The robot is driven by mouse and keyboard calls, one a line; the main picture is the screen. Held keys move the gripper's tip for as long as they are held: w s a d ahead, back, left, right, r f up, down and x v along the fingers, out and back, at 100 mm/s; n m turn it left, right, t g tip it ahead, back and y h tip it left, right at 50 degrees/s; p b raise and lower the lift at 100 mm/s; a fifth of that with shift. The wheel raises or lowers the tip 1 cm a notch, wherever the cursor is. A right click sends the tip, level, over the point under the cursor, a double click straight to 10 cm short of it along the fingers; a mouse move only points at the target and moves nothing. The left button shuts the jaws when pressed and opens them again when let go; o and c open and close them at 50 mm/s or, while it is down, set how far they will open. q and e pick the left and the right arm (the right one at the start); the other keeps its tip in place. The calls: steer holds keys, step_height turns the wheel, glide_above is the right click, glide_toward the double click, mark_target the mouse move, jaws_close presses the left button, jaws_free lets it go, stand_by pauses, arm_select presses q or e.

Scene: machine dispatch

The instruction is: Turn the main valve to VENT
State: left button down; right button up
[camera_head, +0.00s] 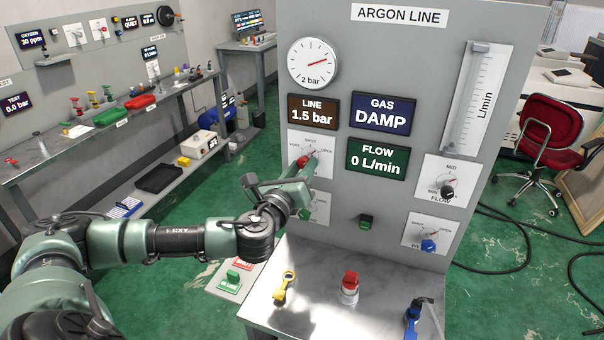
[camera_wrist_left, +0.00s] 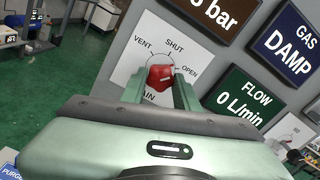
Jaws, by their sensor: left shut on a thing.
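The main valve has a red knob (camera_head: 303,161) on a white plate (camera_head: 296,144) on the ARGON LINE panel. In the left wrist view the red knob (camera_wrist_left: 160,76) sits among the labels VENT at left, SHUT at top and OPEN at right; the lower label is partly hidden. My left gripper (camera_head: 308,168) is shut on the knob, with one finger on each side in the left wrist view (camera_wrist_left: 160,88). A pale mark on the knob's face leans toward OPEN, but the exact setting is hard to tell. My right gripper is not in view.
Displays read LINE 1.5 bar (camera_head: 313,110), GAS DAMP (camera_head: 384,113) and FLOW 0 L/min (camera_head: 379,158). A black flow knob (camera_head: 448,190) and blue knob (camera_head: 429,246) are at right. A steel shelf (camera_head: 318,310) below holds yellow, red and blue items.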

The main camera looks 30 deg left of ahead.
arm_select(q)
steer(key=shift+r+n+b, duration=0.1)
steer(key=shift+n+b, duration=2.6)
steer(key=shift+n, duration=7.4)
steer(key=c, duration=1.1)
jaws_free()
steer(key=shift+o, duration=0.2)
steer(key=shift+s, duration=0.15)
